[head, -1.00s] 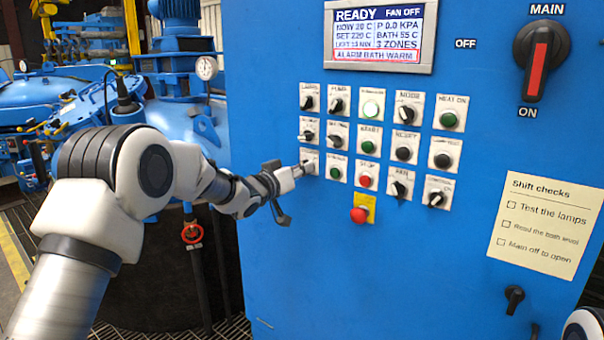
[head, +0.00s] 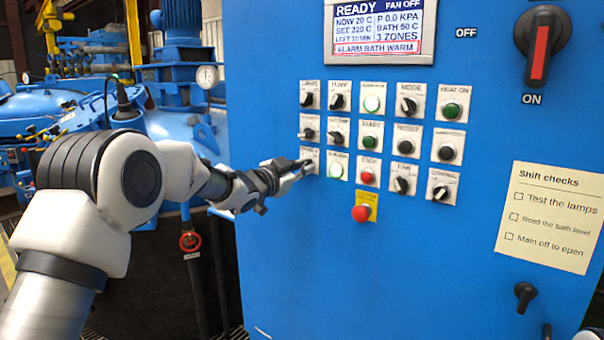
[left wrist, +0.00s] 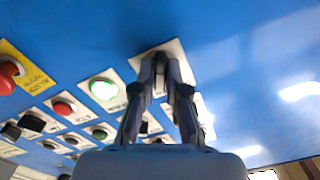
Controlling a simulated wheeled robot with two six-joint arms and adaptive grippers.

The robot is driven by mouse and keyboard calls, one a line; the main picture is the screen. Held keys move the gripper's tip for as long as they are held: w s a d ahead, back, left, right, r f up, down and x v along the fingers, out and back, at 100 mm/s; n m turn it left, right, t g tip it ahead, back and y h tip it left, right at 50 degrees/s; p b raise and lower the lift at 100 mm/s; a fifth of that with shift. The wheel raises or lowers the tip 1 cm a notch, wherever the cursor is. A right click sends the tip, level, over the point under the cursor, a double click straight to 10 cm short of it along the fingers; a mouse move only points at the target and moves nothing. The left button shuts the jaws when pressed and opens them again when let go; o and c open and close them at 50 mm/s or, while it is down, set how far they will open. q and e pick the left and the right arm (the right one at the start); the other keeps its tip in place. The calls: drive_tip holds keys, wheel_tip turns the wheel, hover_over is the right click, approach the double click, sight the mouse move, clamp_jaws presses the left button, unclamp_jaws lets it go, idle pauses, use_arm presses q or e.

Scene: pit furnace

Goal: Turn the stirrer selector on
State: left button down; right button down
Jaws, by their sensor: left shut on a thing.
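The selector at the left end of the bottom row has a white plate (head: 309,154) on the blue panel. Its label is too small and too covered to read for certain. My left gripper (head: 307,165) is at this selector, and its fingers are shut on the knob. In the left wrist view the fingers (left wrist: 160,75) meet over the selector's white plate (left wrist: 178,50) and hide most of the knob, so its exact angle cannot be told. The green lamp (head: 338,168) just right of it is lit bright, also in the left wrist view (left wrist: 103,88). My right gripper is not in view.
Other selectors and buttons crowd close by, with a red stop button (head: 368,177) and a red mushroom button (head: 361,213) to the right. The display (head: 380,31) reads READY with a bath warm alarm. The main switch (head: 541,45) points at ON.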

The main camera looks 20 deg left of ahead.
use_arm(q)
drive_tip(key=shift+m, duration=0.3)
drive_tip(key=c, duration=1.2)
unclamp_jaws()
drive_tip(key=v, duration=1.2)
